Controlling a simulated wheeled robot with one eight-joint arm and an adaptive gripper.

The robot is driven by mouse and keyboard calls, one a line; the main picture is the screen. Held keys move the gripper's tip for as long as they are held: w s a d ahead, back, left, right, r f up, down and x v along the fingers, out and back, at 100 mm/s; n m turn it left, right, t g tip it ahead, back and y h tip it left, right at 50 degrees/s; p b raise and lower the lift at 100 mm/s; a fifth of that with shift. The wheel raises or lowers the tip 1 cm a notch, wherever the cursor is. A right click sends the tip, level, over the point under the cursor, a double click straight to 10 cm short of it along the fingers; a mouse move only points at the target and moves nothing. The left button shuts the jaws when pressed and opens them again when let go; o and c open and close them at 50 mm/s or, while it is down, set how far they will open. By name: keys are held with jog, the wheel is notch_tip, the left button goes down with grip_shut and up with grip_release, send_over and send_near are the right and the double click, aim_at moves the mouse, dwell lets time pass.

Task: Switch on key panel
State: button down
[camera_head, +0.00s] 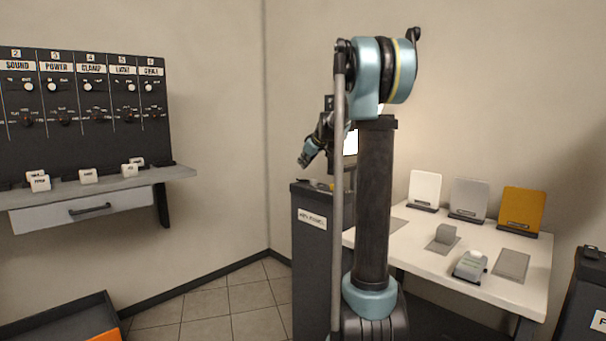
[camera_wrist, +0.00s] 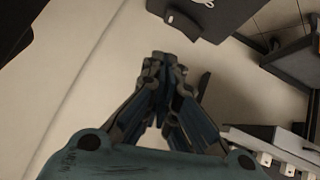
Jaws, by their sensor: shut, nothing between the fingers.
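A black wall panel (camera_head: 85,145) stands at the left in the head view, above a grey shelf (camera_head: 110,187). It has several numbered columns with small labels, seemingly including SOUND, POWER and CLAMP. Each column has a white knob and a dark lower control. My gripper (camera_head: 306,160) hangs in the air at the middle, well to the right of the panel. In the wrist view my gripper (camera_wrist: 163,62) has its fingers together, with nothing between them.
Several white tags stand on the shelf, above a drawer (camera_head: 85,210). A dark cabinet (camera_head: 308,255) is below my gripper. A white table (camera_head: 415,245) at right holds upright plates and small blocks. A dark bin (camera_head: 60,320) is at lower left. Tiled floor between is clear.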

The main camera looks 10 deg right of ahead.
jog(key=w+d+v, duration=0.1)
jog(key=v, duration=0.8)
jog(key=shift+s+d+r, duration=0.15)
jog(key=shift+d+r, duration=0.1)
jog(key=shift+d, duration=0.05)
jog(key=s+f+m+g+h, duration=0.1)
jog(key=s+f+m+g, duration=0.1)
jog(key=s+f, duration=0.8)
jog(key=s+d+f+m+g+h, duration=0.1)
jog(key=s+f+m, duration=0.3)
jog(key=s+f, duration=0.7)
jog(key=s+f+m+g+h, duration=0.2)
jog(key=s+f, duration=0.9)
jog(key=s, duration=1.7)
jog(key=shift+d+f+m+g, duration=0.15)
jog(key=shift+d+m+g, duration=0.1)
jog(key=shift+m+g, duration=0.3)
